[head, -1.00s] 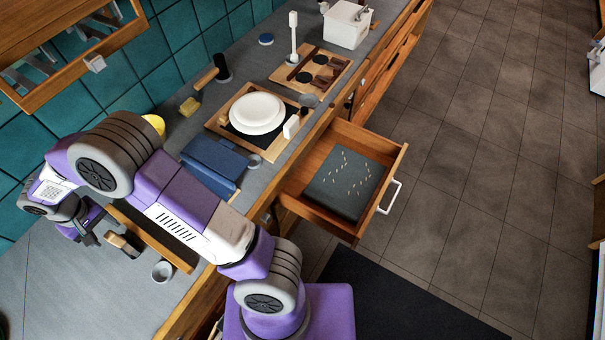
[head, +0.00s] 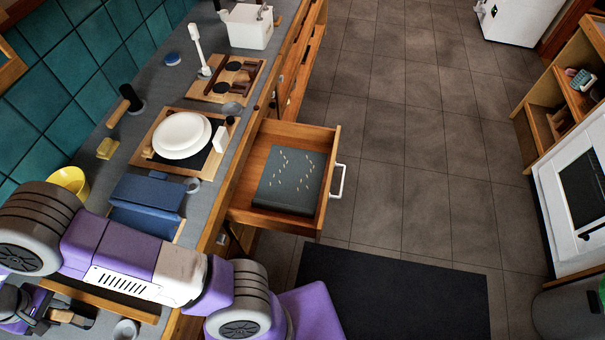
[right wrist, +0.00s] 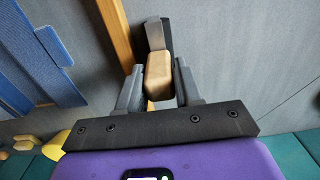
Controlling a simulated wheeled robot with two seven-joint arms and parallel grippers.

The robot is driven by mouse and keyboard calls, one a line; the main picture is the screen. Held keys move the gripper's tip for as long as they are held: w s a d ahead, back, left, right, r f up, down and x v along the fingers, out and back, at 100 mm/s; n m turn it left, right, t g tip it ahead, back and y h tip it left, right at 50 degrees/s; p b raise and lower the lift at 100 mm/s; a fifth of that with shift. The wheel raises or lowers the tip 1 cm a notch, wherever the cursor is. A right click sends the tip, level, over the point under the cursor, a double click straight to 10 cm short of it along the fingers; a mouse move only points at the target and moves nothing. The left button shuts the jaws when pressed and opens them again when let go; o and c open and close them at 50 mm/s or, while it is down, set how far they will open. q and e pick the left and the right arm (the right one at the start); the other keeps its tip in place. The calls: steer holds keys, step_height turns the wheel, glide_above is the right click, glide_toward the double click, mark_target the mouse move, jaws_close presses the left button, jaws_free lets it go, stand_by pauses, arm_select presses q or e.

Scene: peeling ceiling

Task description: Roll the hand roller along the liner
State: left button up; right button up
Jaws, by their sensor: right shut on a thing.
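My right gripper (head: 48,317) is at the lower left of the head view, low over the counter. In the right wrist view its two fingers (right wrist: 158,88) are shut on the hand roller (right wrist: 157,72), at a pale wooden block-like part with a dark grey part beyond it. The roller's wooden part (head: 62,316) shows small beside the gripper in the head view. A dark grey pad with pale specks, which looks like the liner (head: 290,180), lies in the open drawer (head: 327,170). The roller is apart from it. My left gripper is not in view.
On the counter are a blue folded item (head: 148,192), a white plate (head: 182,134) on a board, a yellow bowl (head: 70,180), a dark cylinder with a wooden handle (head: 128,100) and a small cup (head: 125,330). The floor right of the drawer is clear.

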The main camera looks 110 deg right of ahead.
jaws_close()
steer(key=shift+r+p, duration=2.15)
steer(key=shift+r, duration=0.9)
